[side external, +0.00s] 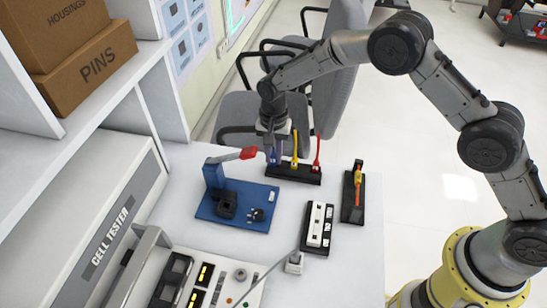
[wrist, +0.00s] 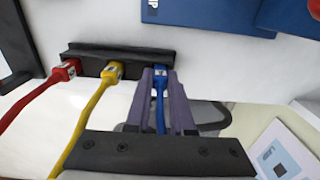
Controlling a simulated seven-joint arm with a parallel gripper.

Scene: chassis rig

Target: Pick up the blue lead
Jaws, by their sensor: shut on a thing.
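The blue lead (wrist: 160,98) stands at the right end of a black rack (wrist: 85,52) in the wrist view, its plug at the rack. My gripper (wrist: 158,78) has its two purple-grey fingers on either side of the blue lead, shut on it close to the plug. In the side view my gripper (side external: 275,145) reaches down to the left end of the black rack (side external: 293,174), where the blue plug (side external: 275,158) shows below the fingers. The yellow lead (side external: 295,150) and the red lead (side external: 318,152) stand beside it in the same rack.
A blue fixture (side external: 235,208) with a red-handled lever (side external: 248,153) stands just left of the rack. A white strip block (side external: 318,228) and a black holder with an orange-yellow tool (side external: 354,192) are nearer. The cell tester (side external: 100,235) fills the left. Chairs stand behind the table.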

